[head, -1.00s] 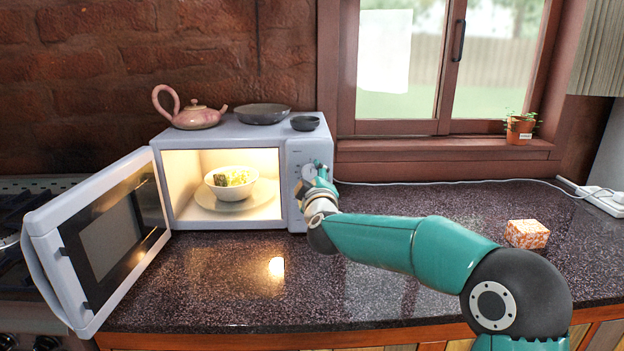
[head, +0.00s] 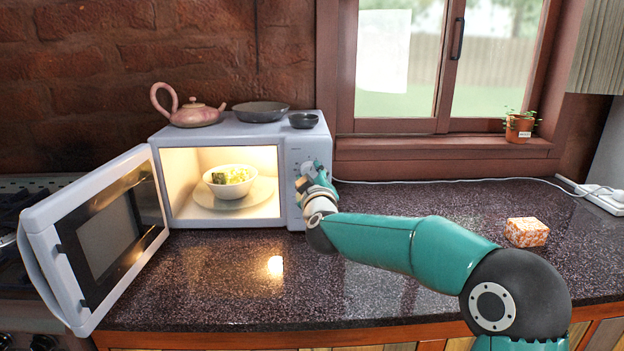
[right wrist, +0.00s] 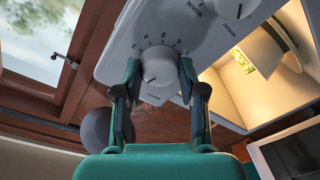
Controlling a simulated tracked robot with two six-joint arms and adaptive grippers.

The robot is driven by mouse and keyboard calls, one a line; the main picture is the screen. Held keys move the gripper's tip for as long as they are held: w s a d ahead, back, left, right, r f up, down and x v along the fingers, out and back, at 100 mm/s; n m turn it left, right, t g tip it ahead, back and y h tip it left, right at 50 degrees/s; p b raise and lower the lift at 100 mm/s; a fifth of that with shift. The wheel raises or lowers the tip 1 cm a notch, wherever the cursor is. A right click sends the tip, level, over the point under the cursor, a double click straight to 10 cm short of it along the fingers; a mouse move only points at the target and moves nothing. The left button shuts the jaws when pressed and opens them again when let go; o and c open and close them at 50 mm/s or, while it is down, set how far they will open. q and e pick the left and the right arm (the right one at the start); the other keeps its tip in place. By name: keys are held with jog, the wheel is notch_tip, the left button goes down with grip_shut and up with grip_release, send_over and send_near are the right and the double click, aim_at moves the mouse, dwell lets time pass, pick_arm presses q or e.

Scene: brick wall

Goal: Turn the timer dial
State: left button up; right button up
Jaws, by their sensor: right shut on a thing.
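The white microwave (head: 235,131) stands on the counter with its door open and its inside lit. The timer dial (right wrist: 158,68) is a white round knob with a dark pointer line and markings around it, on the control panel. My right gripper (head: 312,178) is at the panel and largely covers the dial in the head view. In the right wrist view my right gripper (right wrist: 160,80) has one finger on each side of the dial, shut on it. My left gripper is not in view.
A second knob (right wrist: 232,6) sits beside the dial. A bowl of food (head: 230,181) stands on the plate inside. The open door (head: 105,235) juts out left. A teapot (head: 196,115) and dark dishes (head: 261,111) sit on top. An orange patterned box (head: 527,232) is right.

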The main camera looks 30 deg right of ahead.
jog(key=n+b, duration=0.3)
jog(key=n, duration=0.7)
jog(key=n+g+h+b, duration=0.1)
jog(key=n+b, duration=0.3)
jog(key=n, duration=0.7)
jog(key=n+g+h+b, duration=0.1)
jog(key=n+b, duration=0.3)
jog(key=n, duration=0.6)
jog(key=shift+a+f+n, duration=0.25)
jog(key=shift+f+n, duration=0.05)
jog(key=shift+n, duration=0.1)
dwell(0.5)
jog(key=o, duration=1.1)
jog(key=shift+w+r, duration=0.1)
jog(key=shift+o, duration=0.2)
jog(key=shift+r, duration=0.15)
